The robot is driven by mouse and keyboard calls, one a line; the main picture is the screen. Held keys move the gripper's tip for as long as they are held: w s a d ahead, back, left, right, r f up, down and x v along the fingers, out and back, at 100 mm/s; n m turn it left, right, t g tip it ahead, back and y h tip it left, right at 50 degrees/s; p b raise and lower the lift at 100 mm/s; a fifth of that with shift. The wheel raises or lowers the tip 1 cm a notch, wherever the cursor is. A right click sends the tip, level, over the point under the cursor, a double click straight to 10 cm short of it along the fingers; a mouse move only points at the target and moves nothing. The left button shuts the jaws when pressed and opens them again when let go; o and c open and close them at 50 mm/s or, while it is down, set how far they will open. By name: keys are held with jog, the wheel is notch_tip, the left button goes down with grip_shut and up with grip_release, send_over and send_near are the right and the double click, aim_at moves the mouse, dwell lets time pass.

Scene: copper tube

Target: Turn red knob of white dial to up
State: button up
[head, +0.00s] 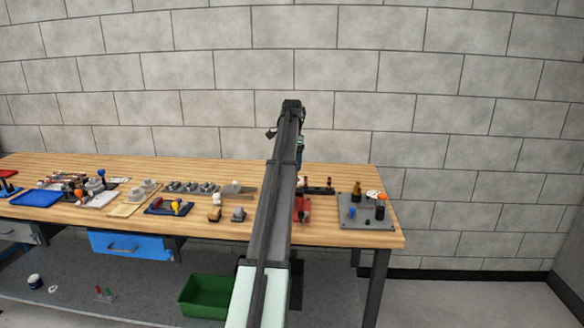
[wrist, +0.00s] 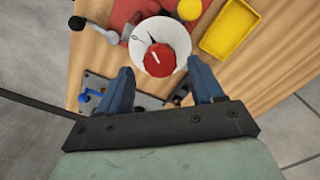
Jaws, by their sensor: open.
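The white dial (wrist: 178,32) shows as a round disc near the top middle of the wrist view, with small dark marks on its face. Its red knob (wrist: 159,61) is a round cap near the lower edge of the disc. My gripper (wrist: 159,63) is open, with one blue-grey finger to the left of the knob and one to the right. Gaps show on both sides, and I cannot tell the height between fingertips and knob. In the head view my arm covers part of the bench, and the fingers cannot be made out.
In the wrist view a yellow tray (wrist: 229,28) lies right of the dial, and a yellow ball (wrist: 190,9) is above it. A grey lever with a dark ball (wrist: 77,22) is at upper left. A blue knob (wrist: 87,95) sits left of the left finger.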

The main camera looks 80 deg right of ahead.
jog(key=shift+f, duration=1.05)
jog(key=c, duration=1.1)
